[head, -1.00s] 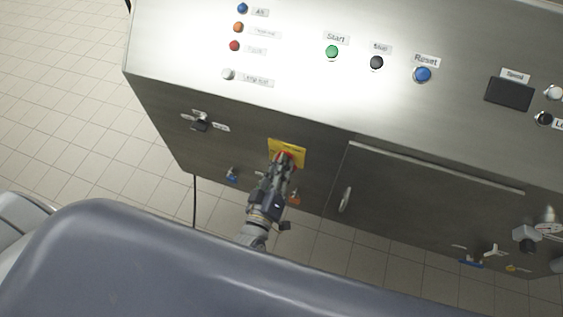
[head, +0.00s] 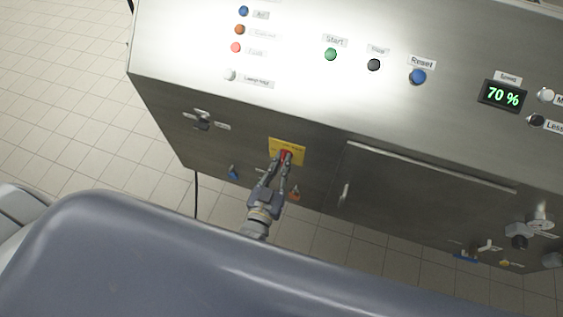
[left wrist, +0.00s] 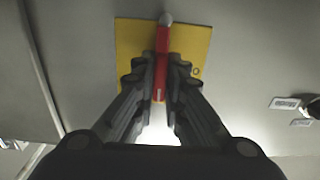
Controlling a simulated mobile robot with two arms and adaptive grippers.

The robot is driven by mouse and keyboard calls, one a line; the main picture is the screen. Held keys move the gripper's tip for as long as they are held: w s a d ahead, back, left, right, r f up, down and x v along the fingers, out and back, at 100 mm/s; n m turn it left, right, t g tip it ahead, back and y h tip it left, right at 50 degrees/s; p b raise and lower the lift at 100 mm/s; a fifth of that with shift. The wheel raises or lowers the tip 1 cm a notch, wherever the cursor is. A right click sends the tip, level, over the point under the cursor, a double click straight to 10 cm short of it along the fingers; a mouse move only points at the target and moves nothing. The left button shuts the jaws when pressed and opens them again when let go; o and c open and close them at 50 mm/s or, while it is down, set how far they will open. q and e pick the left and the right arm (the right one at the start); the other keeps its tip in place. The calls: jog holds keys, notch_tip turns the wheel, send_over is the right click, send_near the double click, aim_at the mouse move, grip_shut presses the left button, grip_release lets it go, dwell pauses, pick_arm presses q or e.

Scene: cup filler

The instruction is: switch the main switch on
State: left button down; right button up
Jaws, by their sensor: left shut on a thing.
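The main switch is a red handle (left wrist: 161,80) on a yellow plate (left wrist: 125,40) on the machine's front face. In the head view, the yellow plate (head: 296,148) shows above my fingers, with a bit of the red handle (head: 285,155) between the tips. My left gripper (head: 283,160) is shut on the red handle. In the left wrist view, its fingers (left wrist: 160,70) flank the handle, which runs straight up and down the picture. My right gripper is not in view.
The Speed display (head: 502,96) is lit and reads 70 %. Start (head: 330,54), Stop (head: 374,65) and Reset (head: 418,76) buttons sit on the sloped panel. A red lamp (head: 235,47) looks bright. A black knob (head: 203,123) and a door handle (head: 344,194) flank the switch.

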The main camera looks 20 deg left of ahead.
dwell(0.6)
pick_arm(q)
jog(key=c, duration=1.7)
grip_release()
jog(key=shift+o, duration=0.2)
jog(key=shift+s, duration=0.25)
jog(key=s, duration=1.1)
jog(key=shift+s+a, duration=0.25)
jog(key=shift+s, duration=0.05)
jog(key=shift+f, duration=0.1)
